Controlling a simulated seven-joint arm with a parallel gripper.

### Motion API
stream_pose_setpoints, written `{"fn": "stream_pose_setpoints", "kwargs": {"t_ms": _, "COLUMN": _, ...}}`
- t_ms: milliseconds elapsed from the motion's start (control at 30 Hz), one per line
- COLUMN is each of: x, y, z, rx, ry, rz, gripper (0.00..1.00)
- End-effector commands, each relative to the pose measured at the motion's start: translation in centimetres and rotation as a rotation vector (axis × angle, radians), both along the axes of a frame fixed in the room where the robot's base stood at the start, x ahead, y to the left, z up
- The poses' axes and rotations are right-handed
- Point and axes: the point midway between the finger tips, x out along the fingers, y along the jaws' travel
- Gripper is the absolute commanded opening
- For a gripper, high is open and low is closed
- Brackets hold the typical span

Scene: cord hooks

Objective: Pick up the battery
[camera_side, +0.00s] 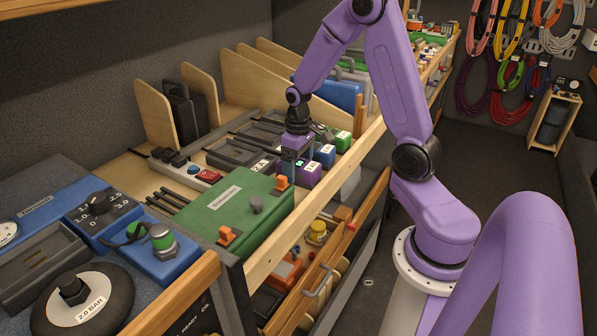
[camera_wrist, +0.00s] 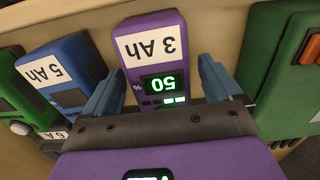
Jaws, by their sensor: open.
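A purple battery (camera_wrist: 160,58) labelled 3 Ah, with a lit display reading 50 %, lies between the two blue fingers of my gripper (camera_wrist: 164,85) in the wrist view. The fingers are open, with a gap on each side of it. In the side view my gripper (camera_side: 296,150) points down over the bench, close above the purple battery (camera_side: 305,174) at the row's front end. A blue battery (camera_wrist: 62,76) labelled 5 Ah lies beside it.
A green case (camera_side: 235,208) with orange latches stands close by; it also shows at the right of the wrist view (camera_wrist: 285,70). A green battery (camera_wrist: 22,98) is beyond the blue one.

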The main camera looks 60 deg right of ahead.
Motion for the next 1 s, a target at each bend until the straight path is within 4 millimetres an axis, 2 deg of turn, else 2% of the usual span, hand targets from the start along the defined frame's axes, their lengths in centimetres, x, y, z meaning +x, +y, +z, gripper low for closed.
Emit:
{"fn": "stream_pose_setpoints", "kwargs": {"t_ms": 167, "x": 0.0, "y": 0.0, "z": 0.0, "rx": 0.000, "ry": 0.000, "rz": 0.000, "gripper": 0.92}}
{"fn": "stream_pose_setpoints", "kwargs": {"t_ms": 200, "x": 0.0, "y": 0.0, "z": 0.0, "rx": 0.000, "ry": 0.000, "rz": 0.000, "gripper": 0.78}}
{"fn": "stream_pose_setpoints", "kwargs": {"t_ms": 400, "x": 0.0, "y": 0.0, "z": 0.0, "rx": 0.000, "ry": 0.000, "rz": 0.000, "gripper": 0.15}}
{"fn": "stream_pose_setpoints", "kwargs": {"t_ms": 733, "x": 0.1, "y": 0.0, "z": 0.5, "rx": 0.000, "ry": -0.002, "rz": 0.000, "gripper": 0.15}}
{"fn": "stream_pose_setpoints", "kwargs": {"t_ms": 933, "x": 0.1, "y": 0.0, "z": 3.0, "rx": -0.001, "ry": -0.006, "rz": 0.000, "gripper": 0.15}}
{"fn": "stream_pose_setpoints", "kwargs": {"t_ms": 1000, "x": -0.5, "y": 0.2, "z": 4.0, "rx": -0.001, "ry": -0.004, "rz": 0.000, "gripper": 0.15}}
